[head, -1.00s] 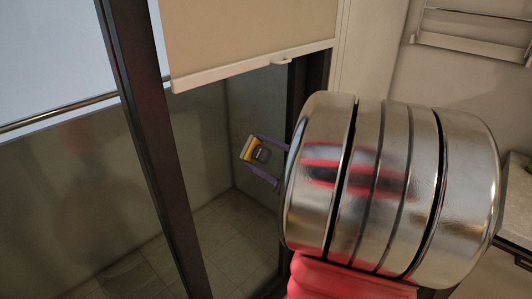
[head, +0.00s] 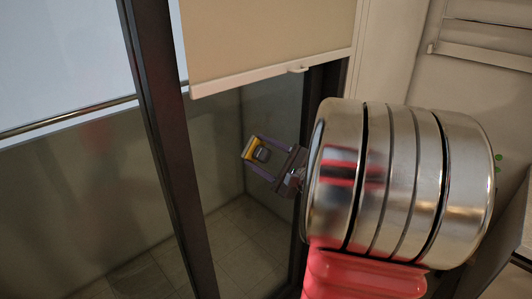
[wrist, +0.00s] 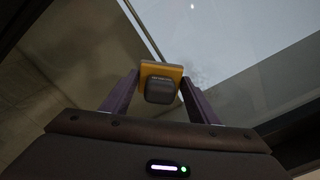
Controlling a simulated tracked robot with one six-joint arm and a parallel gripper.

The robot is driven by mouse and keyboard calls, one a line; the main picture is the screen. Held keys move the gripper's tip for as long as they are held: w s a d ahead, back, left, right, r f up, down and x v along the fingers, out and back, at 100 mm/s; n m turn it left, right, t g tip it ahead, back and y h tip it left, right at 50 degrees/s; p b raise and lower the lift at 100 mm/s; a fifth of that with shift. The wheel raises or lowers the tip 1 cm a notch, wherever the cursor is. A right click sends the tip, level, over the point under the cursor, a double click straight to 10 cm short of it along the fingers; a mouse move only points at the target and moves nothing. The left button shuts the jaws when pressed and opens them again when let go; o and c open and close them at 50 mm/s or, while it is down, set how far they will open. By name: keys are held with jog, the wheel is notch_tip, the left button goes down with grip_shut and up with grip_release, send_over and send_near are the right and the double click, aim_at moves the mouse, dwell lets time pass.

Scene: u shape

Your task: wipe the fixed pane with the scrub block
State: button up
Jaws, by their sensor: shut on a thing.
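The scrub block (head: 250,147) is small, with a yellow pad and a dark grey grip. It also shows in the wrist view (wrist: 160,84), centred between the fingers. My gripper (head: 262,156) is shut on the grey grip, with its purple fingers on either side. The glass pane (head: 222,130) behind the block lies between two dark frame posts, under a beige blind. In the wrist view, faint speckled marks (wrist: 198,75) show just right of the block. I cannot tell whether the yellow pad touches the glass.
A dark upright post (head: 165,150) stands left of the block, with another glass area left of it. The lowered blind (head: 265,40) ends above the block. A rail (head: 70,118) runs beyond the glass. A light wall fixture (head: 480,40) is at upper right.

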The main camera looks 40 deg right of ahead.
aim_at(276, 125)
jog(key=shift+w, duration=0.95)
dwell(0.8)
jog(key=shift+d, duration=2)
jog(key=shift+d, duration=0.1)
jog(key=shift+w+d, duration=0.15)
jog(key=shift+d, duration=1.75)
jog(key=shift+d, duration=0.15)
jog(key=shift+d, duration=1.85)
jog(key=shift+w+r, duration=0.1)
jog(key=shift+r, duration=1.15)
